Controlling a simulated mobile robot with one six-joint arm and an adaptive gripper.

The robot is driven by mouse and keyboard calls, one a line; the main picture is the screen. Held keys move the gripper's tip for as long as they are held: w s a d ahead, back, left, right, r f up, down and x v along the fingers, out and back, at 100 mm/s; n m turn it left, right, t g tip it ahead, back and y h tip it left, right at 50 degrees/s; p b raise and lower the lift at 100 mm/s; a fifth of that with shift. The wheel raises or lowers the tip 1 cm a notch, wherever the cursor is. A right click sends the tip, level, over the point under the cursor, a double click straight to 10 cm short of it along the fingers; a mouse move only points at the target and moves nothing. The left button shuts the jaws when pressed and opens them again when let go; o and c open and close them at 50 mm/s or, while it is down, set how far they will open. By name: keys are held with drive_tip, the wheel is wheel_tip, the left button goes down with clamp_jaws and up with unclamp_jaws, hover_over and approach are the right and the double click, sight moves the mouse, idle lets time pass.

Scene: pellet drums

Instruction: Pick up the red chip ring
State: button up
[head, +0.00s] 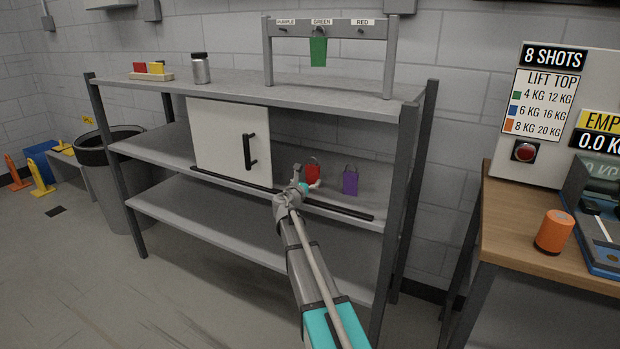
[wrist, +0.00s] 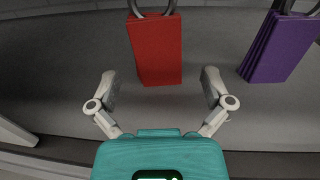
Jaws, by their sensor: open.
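The red chip ring (head: 313,170) is a stack of red tags on a grey ring, standing on the middle shelf. In the wrist view the red chip ring (wrist: 155,50) is upright, just ahead of the gap between my fingers, its ring cut off by the top edge. My gripper (head: 306,181) is at the shelf's front, open and empty. In the wrist view my gripper (wrist: 159,86) has a finger on each side of the red tags' lower end, with clear gaps. In the head view my gripper hides the lower left of the red tags.
A purple chip ring (head: 350,182) stands close to the right. A white panel (head: 222,140) with a black handle (head: 249,152) covers the shelf's left part. A rack (head: 340,29) above holds a green chip ring (head: 318,52); its peg labelled red is empty.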

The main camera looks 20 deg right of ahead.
sight(311, 172)
drive_tip(key=shift+w+d, duration=0.15)
drive_tip(key=shift+d, duration=0.05)
drive_tip(key=shift+w, duration=0.1)
drive_tip(key=x, duration=0.4)
drive_tip(key=shift+w+a+r+p, duration=0.1)
drive_tip(key=shift+w+r+p, duration=0.1)
drive_tip(key=shift+r+p, duration=0.15)
drive_tip(key=shift+w+d, duration=0.3)
drive_tip(key=shift+d, duration=0.1)
drive_tip(key=c, duration=1)
drive_tip(key=shift+r, duration=0.1)
